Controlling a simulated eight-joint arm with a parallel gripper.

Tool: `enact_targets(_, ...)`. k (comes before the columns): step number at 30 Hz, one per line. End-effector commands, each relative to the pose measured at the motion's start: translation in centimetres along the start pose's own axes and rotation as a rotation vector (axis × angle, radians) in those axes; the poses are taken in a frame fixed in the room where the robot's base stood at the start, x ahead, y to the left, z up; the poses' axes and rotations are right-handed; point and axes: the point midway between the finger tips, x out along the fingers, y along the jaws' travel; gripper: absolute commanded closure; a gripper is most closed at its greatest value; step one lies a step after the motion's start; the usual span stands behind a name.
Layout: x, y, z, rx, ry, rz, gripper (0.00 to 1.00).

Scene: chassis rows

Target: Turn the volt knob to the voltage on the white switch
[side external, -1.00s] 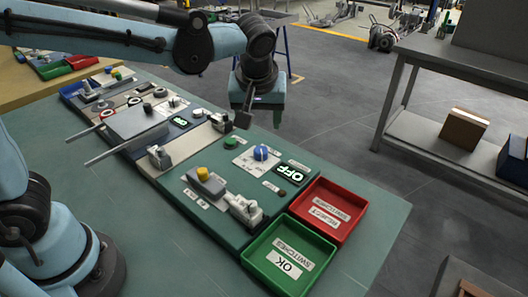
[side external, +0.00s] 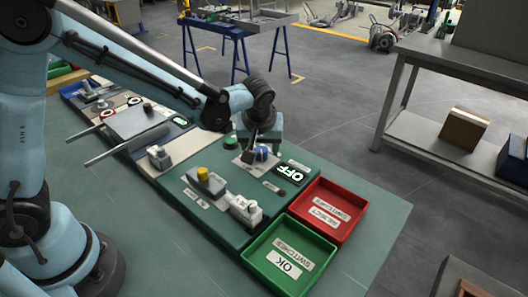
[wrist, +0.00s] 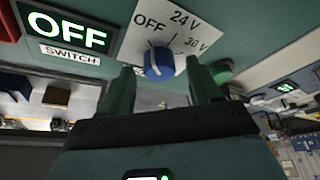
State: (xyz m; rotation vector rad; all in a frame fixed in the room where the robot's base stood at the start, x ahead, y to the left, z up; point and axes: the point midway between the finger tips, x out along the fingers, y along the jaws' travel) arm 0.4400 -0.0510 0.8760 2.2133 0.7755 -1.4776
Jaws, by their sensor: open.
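The blue volt knob (side external: 262,153) is on a white dial plate at the far side of the green panel. In the wrist view, the knob (wrist: 160,64) has a white mark that appears to point toward OFF; 24 V and 30 V are printed to its right. My gripper (side external: 257,146) is down at the knob. In the wrist view its open fingers (wrist: 159,72) stand on either side of the knob; whether they touch it I cannot tell. A white switch (side external: 243,210) sits in a holder at the panel's near edge. Its voltage is not readable.
A lit OFF display (side external: 289,174) is beside the dial, with a green button (side external: 231,142) on the other side. A yellow button (side external: 202,172) is nearer. Red (side external: 345,212) and green (side external: 262,272) trays stand at the right.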

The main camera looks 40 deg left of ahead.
Motion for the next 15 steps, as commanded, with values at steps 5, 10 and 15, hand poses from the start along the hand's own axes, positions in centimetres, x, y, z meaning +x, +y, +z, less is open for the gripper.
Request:
enact_targets(5, 0.12, -0.02, -0.01, 0.0, 0.0, 0.0, 0.37)
enact_targets(10, 0.1, -0.01, -0.01, 0.0, 0.0, 0.0, 0.46)
enact_targets(15, 0.09, -0.01, -0.01, 0.0, 0.0, 0.0, 0.72)
